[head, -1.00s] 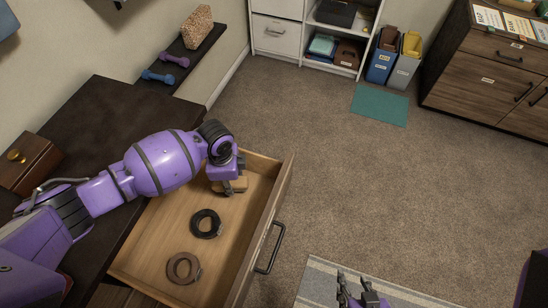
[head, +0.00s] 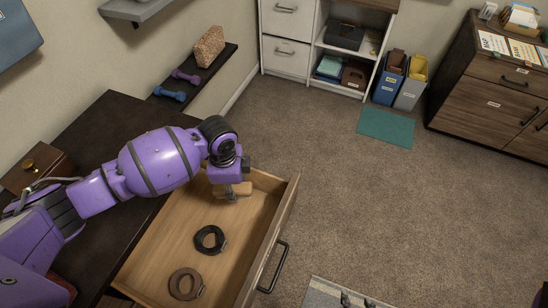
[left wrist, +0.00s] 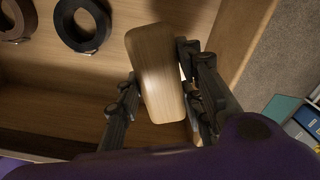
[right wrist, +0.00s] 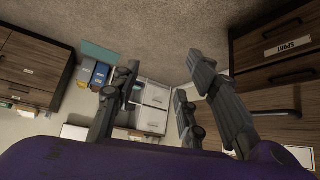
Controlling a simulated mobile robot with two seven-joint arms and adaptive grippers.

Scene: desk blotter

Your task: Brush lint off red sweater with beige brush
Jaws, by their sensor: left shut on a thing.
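The beige brush (head: 246,187) is a light wooden block at the far end of the open drawer. My left gripper (head: 232,191) is shut on it from above. In the left wrist view the brush (left wrist: 157,72) sits between the two fingers, its smooth wooden back towards the camera; any bristles are hidden. I cannot tell if it touches the drawer floor. My right gripper (right wrist: 158,88) is open and empty in its wrist view, over the floor; only its tips show at the bottom of the head view.
The open drawer (head: 150,262) also holds a black coiled belt (head: 210,239) and a brown coiled belt (head: 186,284). A dark desk top (head: 100,125) lies left of it. A striped rug (head: 325,294) is at the bottom; the carpet on the right is clear.

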